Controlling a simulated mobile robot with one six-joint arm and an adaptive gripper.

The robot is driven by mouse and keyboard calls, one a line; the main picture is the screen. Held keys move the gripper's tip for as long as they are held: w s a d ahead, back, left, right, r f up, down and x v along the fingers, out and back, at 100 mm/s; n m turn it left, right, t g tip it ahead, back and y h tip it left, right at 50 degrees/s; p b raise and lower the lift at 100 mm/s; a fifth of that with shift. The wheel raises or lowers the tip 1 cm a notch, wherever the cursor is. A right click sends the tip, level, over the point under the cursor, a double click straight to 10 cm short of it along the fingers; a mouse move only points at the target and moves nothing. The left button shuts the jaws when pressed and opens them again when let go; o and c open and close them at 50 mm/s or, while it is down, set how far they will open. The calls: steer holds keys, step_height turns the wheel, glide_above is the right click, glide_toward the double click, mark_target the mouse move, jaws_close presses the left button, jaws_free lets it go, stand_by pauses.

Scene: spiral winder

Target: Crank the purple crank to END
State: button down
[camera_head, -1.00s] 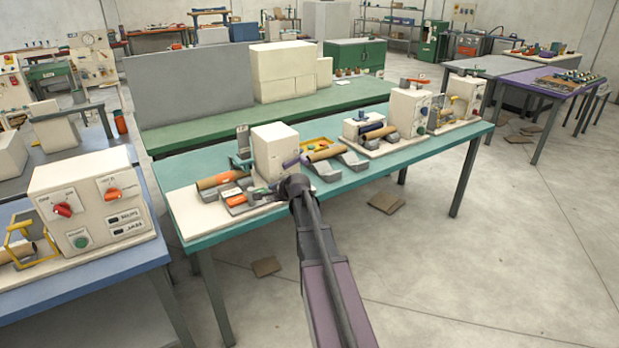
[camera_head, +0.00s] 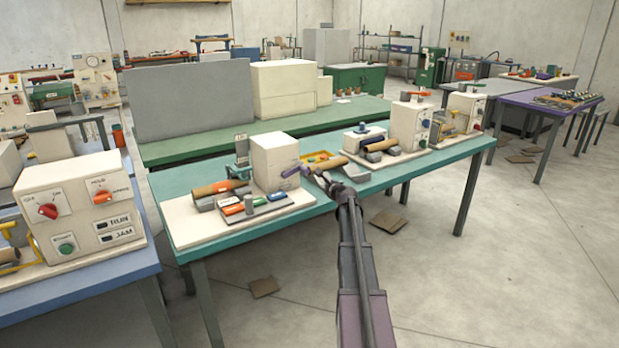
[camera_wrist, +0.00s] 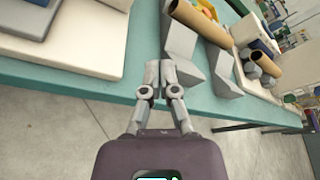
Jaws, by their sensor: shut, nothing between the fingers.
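The purple crank handle (camera_head: 291,170) shows as a short purple piece at the right side of a white box (camera_head: 274,160) on the teal table. The box stands on a white base plate (camera_head: 195,229). My gripper (camera_head: 323,177) is to the right of the crank, apart from it, near the table's front edge. In the wrist view my gripper (camera_wrist: 161,68) has its two fingers together, with nothing between them. The crank is not seen in the wrist view. No END mark can be read.
A cardboard tube on grey supports (camera_wrist: 184,55) lies just beyond my fingertips. More winder machines (camera_head: 409,125) stand to the right on the teal table (camera_head: 390,179).

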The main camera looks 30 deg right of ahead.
mark_target(308, 172)
steer(key=shift+w, duration=0.1)
steer(key=b+x, duration=0.2)
steer(key=x, duration=0.8)
steer(key=shift+a+b, duration=0.1)
steer(key=shift+b, duration=0.25)
steer(key=shift+a+r+p, duration=0.4)
steer(key=shift+r+p, duration=0.15)
steer(key=shift+p, duration=0.05)
steer(key=shift+a+r+p, duration=0.4)
steer(key=shift+r+p, duration=0.2)
steer(key=shift+a+r+p, duration=0.45)
steer(key=shift+a+r+p, duration=0.3)
steer(key=shift+r+p, duration=0.45)
steer(key=shift+d+f, duration=0.1)
steer(key=shift+f, duration=0.05)
